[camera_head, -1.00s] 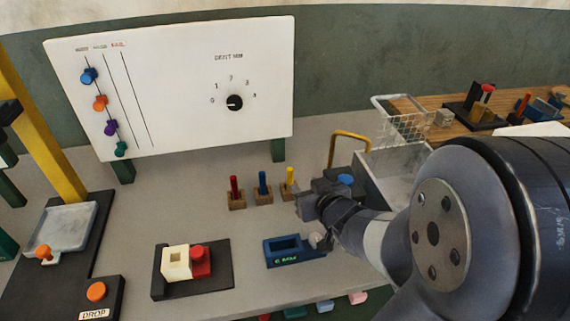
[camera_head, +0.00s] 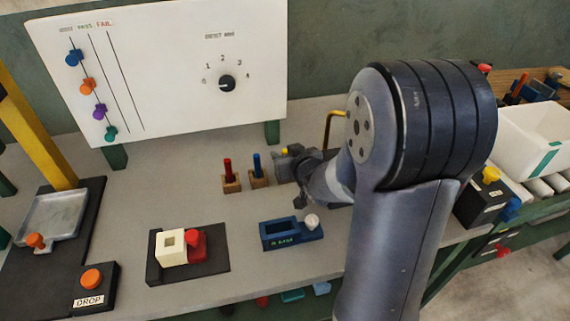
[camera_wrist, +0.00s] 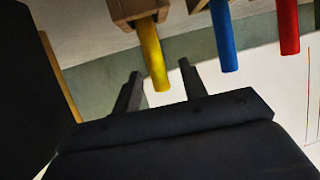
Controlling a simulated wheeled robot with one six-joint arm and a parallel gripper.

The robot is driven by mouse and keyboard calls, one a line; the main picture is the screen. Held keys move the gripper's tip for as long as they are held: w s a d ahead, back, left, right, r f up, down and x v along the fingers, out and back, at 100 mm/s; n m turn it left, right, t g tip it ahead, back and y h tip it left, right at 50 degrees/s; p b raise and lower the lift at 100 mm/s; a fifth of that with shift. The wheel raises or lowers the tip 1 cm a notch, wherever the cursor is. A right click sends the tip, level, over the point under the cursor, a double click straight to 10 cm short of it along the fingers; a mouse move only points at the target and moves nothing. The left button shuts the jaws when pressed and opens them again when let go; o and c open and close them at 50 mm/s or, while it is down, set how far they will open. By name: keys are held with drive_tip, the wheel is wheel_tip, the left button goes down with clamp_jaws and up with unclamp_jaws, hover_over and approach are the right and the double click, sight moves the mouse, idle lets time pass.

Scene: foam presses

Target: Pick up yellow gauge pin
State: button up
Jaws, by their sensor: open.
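The yellow gauge pin (camera_wrist: 152,52) stands in a small wooden block (camera_wrist: 136,10) in the wrist view, which shows the scene upside down. My gripper (camera_wrist: 160,82) is open, and the pin's free end shows between its two fingers; I cannot tell how deep it sits between them. In the head view my gripper (camera_head: 285,178) is beside the blue pin's block, at its right. Only the yellow pin's tip (camera_head: 284,151) shows there above my gripper; its block is hidden.
A blue pin (camera_head: 257,163) and a red pin (camera_head: 228,170) stand in wooden blocks close to the left. A blue fixture (camera_head: 283,241) lies in front. The white board (camera_head: 160,70) stands behind. The bench between the blocks and the black-based press piece (camera_head: 215,262) is clear.

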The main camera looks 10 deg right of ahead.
drive_tip(key=shift+w+a+f, duration=0.1)
drive_tip(key=shift+w, duration=0.2)
clamp_jaws()
